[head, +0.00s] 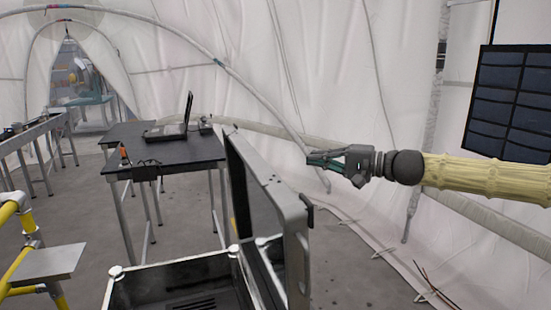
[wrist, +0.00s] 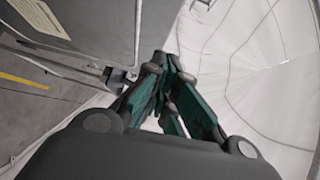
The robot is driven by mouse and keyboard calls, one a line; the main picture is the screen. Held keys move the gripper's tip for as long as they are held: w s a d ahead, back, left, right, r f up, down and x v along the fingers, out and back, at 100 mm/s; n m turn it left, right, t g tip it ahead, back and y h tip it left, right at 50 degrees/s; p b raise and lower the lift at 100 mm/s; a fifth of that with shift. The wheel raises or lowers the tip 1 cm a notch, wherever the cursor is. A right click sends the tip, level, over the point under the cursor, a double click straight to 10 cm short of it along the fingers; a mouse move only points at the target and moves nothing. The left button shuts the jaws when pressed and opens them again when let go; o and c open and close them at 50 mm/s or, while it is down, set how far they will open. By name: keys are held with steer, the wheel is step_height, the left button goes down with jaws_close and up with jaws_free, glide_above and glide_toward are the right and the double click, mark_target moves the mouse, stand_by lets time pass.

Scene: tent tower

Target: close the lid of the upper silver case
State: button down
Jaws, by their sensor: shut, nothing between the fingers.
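The silver case (head: 172,282) stands at the bottom of the head view, with part of its dark inside showing. Its lid (head: 292,207) is open and stands nearly upright at the case's right side. My gripper (head: 312,159) is shut and empty. In the head view it is above and right of the lid's upper edge, on the lid's outer side. In the wrist view the green finger pads of my gripper (wrist: 168,65) meet at their tips, and a grey panel (wrist: 85,28), likely the lid, fills the upper left. I cannot tell whether they touch.
A dark table (head: 170,152) with an open laptop (head: 182,122) stands behind the case. Yellow railing (head: 12,212) is at the left. The white tent wall (head: 370,215) slopes down close at the right, with a solar panel (head: 512,100). Bare floor lies between.

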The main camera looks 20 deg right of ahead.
steer(key=w+a, duration=0.5)
steer(key=a, duration=0.4)
steer(key=shift+a+f+p, duration=0.25)
steer(key=shift+a+p, duration=0.1)
steer(key=shift+p, duration=0.05)
stand_by(0.7)
stand_by(0.4)
